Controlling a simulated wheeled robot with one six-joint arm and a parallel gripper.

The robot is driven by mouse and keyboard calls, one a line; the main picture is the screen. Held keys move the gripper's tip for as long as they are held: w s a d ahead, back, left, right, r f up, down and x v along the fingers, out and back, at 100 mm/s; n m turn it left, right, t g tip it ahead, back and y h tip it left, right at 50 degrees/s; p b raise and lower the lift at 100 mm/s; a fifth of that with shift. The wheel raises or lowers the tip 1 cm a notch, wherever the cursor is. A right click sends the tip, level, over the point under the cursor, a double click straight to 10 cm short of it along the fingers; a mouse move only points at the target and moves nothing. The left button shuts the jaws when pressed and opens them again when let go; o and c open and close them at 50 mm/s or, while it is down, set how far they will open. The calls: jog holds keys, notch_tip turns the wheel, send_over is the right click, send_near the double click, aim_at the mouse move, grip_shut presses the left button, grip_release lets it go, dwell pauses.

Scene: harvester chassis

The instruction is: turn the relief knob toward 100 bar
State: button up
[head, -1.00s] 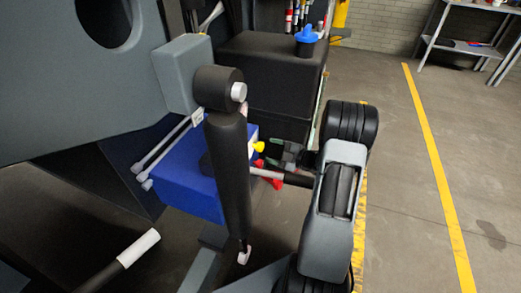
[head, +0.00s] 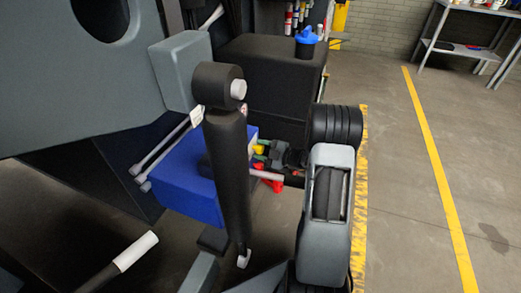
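The blue valve block (head: 185,178) sits left of centre in the head view, partly hidden behind a black cylinder. A small yellow knob (head: 258,149) and red parts (head: 277,186) show at its right side. No label or scale is readable, so I cannot tell for certain which part is the relief knob. My gripper (head: 262,149) reaches in from the right with its green-tipped fingers at the yellow knob. The fingertips overlap the knob in view. Whether they are closed on it or only around it is too small to tell.
The upright black cylinder (head: 229,170) stands in front of the block. A black box (head: 268,70) with a blue-capped item (head: 307,36) is behind. A grey shelf (head: 455,45) stands far right. The floor (head: 405,200) on the right is clear.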

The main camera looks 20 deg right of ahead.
jog(key=c, duration=0.5)
jog(key=shift+c, duration=0.2)
jog(key=shift+r+p, duration=0.1)
jog(key=shift+p, duration=0.2)
jog(key=shift+r+m+p, duration=0.1)
jog(key=shift+m+p, duration=0.85)
jog(key=shift+m, duration=0.25)
jog(key=shift+m+p, duration=0.75)
jog(key=shift+m, duration=0.05)
jog(key=shift+m+g+p, duration=0.3)
jog(key=shift+m+p, duration=1.35)
jog(key=shift+m, duration=0.45)
jog(key=shift+f, duration=0.2)
jog(key=o, duration=0.9)
